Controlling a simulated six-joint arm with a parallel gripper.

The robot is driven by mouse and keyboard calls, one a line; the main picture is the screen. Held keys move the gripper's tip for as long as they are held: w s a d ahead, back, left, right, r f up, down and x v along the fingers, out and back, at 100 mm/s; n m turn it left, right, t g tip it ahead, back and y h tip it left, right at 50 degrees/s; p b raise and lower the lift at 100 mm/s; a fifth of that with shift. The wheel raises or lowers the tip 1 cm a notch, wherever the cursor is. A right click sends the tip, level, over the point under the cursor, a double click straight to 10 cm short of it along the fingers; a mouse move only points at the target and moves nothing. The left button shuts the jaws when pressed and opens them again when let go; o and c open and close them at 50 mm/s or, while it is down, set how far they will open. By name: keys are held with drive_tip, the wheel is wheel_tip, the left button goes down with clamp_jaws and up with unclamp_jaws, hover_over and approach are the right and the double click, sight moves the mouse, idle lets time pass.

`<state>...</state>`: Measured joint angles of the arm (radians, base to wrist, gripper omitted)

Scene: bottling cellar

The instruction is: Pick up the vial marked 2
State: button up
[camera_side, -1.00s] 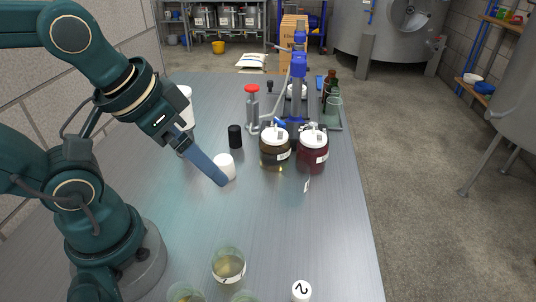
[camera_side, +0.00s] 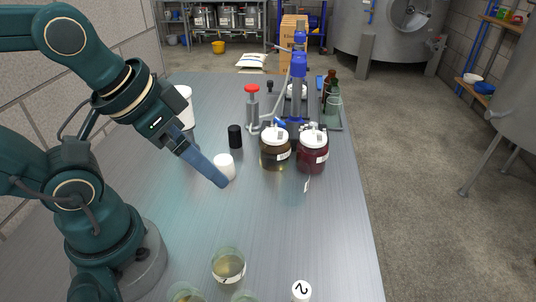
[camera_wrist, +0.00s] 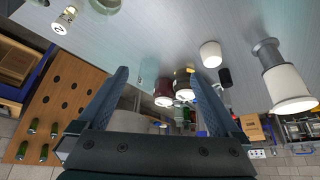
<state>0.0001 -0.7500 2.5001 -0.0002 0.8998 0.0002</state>
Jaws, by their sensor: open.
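The vial marked 2 (camera_side: 301,291) stands at the near edge of the side view, its white cap showing a black 2; its lower part is cut off by the frame. In the wrist view the vial (camera_wrist: 62,22) is at the upper left, outside my fingers. My gripper (camera_side: 220,182) is over the left-middle of the table, beside a white cylinder, well behind and left of the vial. In the wrist view my gripper (camera_wrist: 158,76) has its two fingers spread wide with nothing held between them.
Glass beakers with pale liquid (camera_side: 228,267) stand left of the vial. The white cylinder (camera_side: 228,163), a black cylinder (camera_side: 235,136) and two lidded jars (camera_side: 275,152) (camera_side: 312,154) stand farther back. Bare table lies between my gripper and the vial.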

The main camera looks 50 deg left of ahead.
drive_tip(key=c, duration=0.5)
drive_tip(key=shift+c, duration=0.2)
